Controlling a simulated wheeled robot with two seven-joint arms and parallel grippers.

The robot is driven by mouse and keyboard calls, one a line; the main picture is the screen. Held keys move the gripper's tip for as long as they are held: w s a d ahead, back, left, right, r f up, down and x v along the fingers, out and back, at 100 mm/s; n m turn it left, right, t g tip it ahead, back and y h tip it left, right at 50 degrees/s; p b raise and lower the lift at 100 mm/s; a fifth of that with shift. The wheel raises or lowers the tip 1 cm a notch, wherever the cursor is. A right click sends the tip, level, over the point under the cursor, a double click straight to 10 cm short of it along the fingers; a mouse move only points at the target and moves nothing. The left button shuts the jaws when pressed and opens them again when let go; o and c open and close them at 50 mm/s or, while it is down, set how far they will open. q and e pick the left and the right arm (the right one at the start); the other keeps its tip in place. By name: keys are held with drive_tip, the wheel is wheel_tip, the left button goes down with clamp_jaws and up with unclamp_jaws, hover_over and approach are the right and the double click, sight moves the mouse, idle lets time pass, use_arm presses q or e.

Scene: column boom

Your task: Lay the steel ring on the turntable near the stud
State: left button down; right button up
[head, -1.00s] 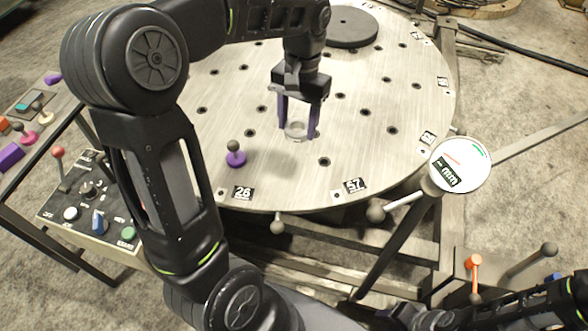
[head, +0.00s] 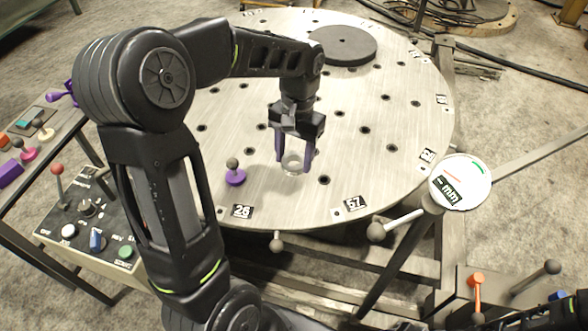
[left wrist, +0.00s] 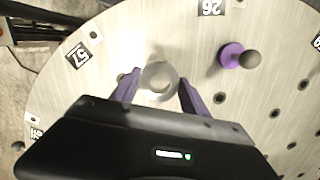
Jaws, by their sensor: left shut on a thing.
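The steel ring (head: 292,164) is a small grey ring between the purple fingertips of my left gripper (head: 295,163). The left wrist view also shows the ring (left wrist: 147,83) between the two fingers (left wrist: 157,92). My left gripper is shut on it, pointing down at the turntable (head: 350,130), a round brushed-metal plate with dark holes. I cannot tell whether the ring touches the plate. The stud (head: 235,178), with a purple base and a grey ball top, stands upright on the plate to the left of the ring, apart from it. My right gripper is not in view.
A dark disc (head: 342,46) lies at the back of the turntable. A control box (head: 85,222) with knobs and a red-topped lever stands at the left. A round mm dial (head: 461,182) stands past the right rim. Bare plate surrounds the ring.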

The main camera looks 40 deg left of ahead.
sight(294, 179)
use_arm(q)
drive_tip(key=shift+f, duration=2.5)
drive_tip(key=shift+f, duration=0.15)
drive_tip(key=c, duration=0.6)
unclamp_jaws()
drive_tip(key=shift+o, duration=0.2)
drive_tip(key=r, duration=0.4)
drive_tip(key=w+r, duration=0.1)
drive_tip(key=r, duration=0.7)
drive_tip(key=shift+w+a+r, duration=0.1)
drive_tip(key=shift+w+r, duration=0.05)
drive_tip(key=shift+w, duration=0.05)
